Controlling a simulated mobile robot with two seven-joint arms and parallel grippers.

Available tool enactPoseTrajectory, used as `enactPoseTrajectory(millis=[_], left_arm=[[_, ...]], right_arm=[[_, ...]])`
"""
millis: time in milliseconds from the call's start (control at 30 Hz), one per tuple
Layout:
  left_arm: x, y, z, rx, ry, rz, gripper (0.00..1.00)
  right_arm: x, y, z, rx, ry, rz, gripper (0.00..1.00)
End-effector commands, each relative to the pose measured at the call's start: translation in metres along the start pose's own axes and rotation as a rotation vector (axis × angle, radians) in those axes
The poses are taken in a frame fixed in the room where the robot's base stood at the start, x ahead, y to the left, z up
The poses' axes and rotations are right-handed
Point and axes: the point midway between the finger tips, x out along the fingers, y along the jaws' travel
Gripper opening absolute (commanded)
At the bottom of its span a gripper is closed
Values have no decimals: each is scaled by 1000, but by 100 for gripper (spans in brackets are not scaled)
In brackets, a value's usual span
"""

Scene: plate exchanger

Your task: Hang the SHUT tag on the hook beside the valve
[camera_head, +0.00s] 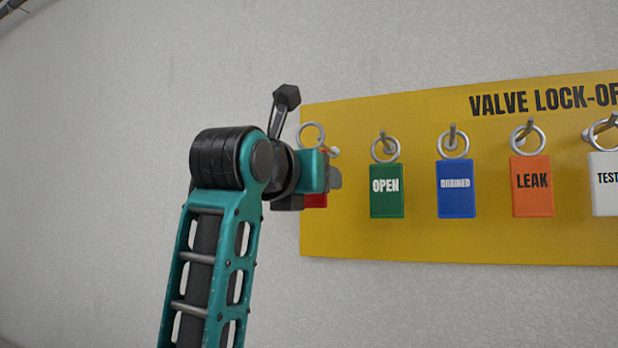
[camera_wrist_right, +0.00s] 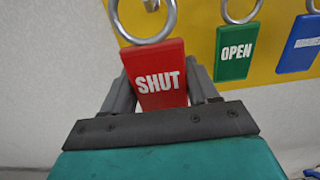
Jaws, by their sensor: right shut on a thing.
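The red SHUT tag (camera_wrist_right: 160,75) is upright between the two fingers of my right gripper (camera_wrist_right: 160,92), which is shut on it. In the head view, the gripper (camera_head: 314,192) is at the left end of the yellow board and hides most of the tag; a red strip of it (camera_head: 316,201) shows below. The tag's metal ring (camera_head: 311,134) stands above the gripper. A peg tip (camera_head: 333,150) shows close to the ring; I cannot tell whether the ring is around it. The valve and the hook beside it are out of view. My left gripper is out of view.
The yellow VALVE LOCK-OFF board (camera_head: 345,235) is on a pale wall (camera_head: 100,120). To the right hang a green OPEN tag (camera_head: 386,191), a blue tag (camera_head: 456,190), an orange LEAK tag (camera_head: 531,187) and a white TEST tag (camera_head: 605,183). The wall at left is clear.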

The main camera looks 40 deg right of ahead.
Motion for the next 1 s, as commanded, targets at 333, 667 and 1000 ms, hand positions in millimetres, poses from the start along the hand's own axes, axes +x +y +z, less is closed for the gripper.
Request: enactPoseTrajectory(millis=[333,667,1000], left_arm=[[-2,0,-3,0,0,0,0],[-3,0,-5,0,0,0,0],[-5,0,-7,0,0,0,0]], right_arm=[[11,0,0,0,1,-1,30],[20,0,0,0,1,0,30],[31,0,1,-1,0,-1,30]])
